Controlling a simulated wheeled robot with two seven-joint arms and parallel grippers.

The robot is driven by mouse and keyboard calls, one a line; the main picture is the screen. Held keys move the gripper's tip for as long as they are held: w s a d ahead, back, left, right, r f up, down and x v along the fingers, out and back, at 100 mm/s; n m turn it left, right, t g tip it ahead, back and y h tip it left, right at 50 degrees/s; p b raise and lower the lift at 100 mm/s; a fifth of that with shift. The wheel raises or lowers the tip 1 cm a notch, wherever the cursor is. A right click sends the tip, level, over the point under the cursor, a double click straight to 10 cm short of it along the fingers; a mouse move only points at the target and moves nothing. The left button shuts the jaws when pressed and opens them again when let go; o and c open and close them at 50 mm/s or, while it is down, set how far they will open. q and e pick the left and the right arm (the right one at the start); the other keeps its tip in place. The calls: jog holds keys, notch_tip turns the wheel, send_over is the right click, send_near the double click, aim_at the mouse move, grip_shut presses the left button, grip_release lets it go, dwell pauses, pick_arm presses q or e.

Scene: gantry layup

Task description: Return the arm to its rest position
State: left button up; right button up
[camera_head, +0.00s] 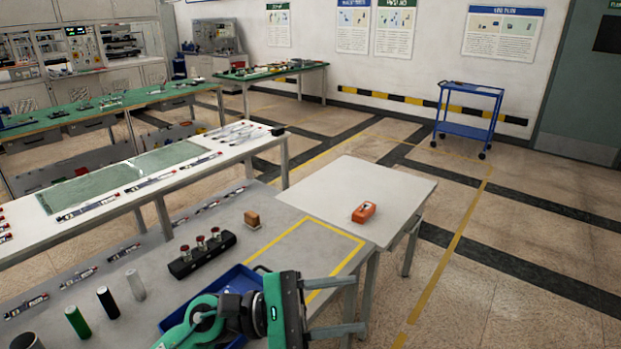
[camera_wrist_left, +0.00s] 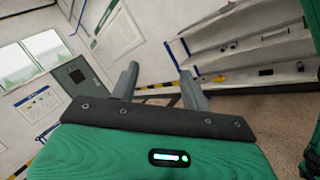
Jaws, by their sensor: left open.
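My left gripper (camera_head: 358,306) is at the bottom middle of the head view, its green body above the grey table's front part. Its two grey fingers point right and are spread apart, with nothing between them. In the left wrist view the same gripper (camera_wrist_left: 159,74) also shows its fingers apart and empty, facing walls and shelves. The arm's green and black links partly cover a blue tray (camera_head: 235,280). My right gripper is not in view.
The grey table (camera_head: 210,215) holds a black rack (camera_head: 200,262) with red-topped pieces, a brown block (camera_head: 252,219) and several cylinders (camera_head: 78,322). An orange device (camera_head: 364,212) lies on the adjoining white table (camera_head: 330,190). Open floor lies right; a blue cart (camera_head: 468,130) stands farther back.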

pick_arm(q)
jog(key=w+a+n+t+y, duration=0.4)
jog(key=a+n+t, duration=0.2)
jog(key=n+t, duration=0.75)
jog(key=w+a+n+t+y, duration=0.4)
jog(key=a+n+t, duration=0.3)
jog(key=n, duration=1.1)
jog(key=a+f+n+g+y, duration=0.2)
jog(key=a+f+n+y, duration=0.35)
jog(key=f+n, duration=0.3)
jog(key=a+f+n+g+y, duration=0.1)
jog(key=a+f+n+y, duration=0.3)
jog(key=f+n+y, duration=0.4)
jog(key=s+a+f+n+g, duration=0.2)
jog(key=s+f+n+g, duration=0.5)
jog(key=s, duration=0.5)
jog(key=s+a+f+n+g, duration=0.3)
jog(key=s+f+n+g, duration=0.3)
jog(key=s+f, duration=0.45)
notch_tip(320, 180, down, 32)
jog(key=g+b, duration=0.1)
jog(key=b, duration=0.1)
jog(key=s+a+f+g, duration=0.1)
jog(key=s+a+f, duration=0.2)
jog(key=s+f, duration=1.6)
jog(key=shift+s+f+m+h+b, duration=0.35)
jog(key=shift+f+m, duration=0.05)
jog(key=shift+f, duration=0.45)
